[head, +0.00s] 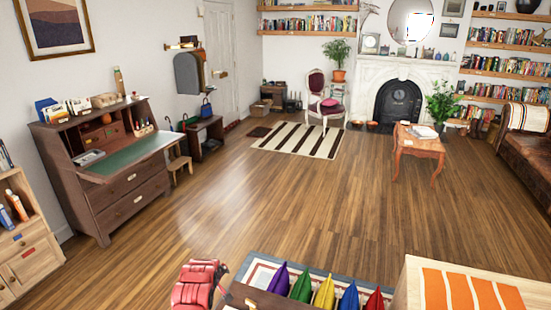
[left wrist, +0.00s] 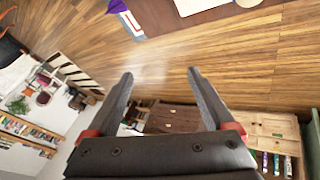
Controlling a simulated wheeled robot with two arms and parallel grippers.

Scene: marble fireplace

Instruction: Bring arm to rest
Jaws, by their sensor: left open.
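My left gripper (left wrist: 160,73) shows in the left wrist view, with its two dark fingers spread wide apart. It is open and nothing is between the fingers. Behind the gap is bare wooden floor, and the room appears tilted in this view.
A writing desk (head: 130,195) stands left, a small wooden table (head: 419,146) right. The middle floor (head: 270,205) is clear.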

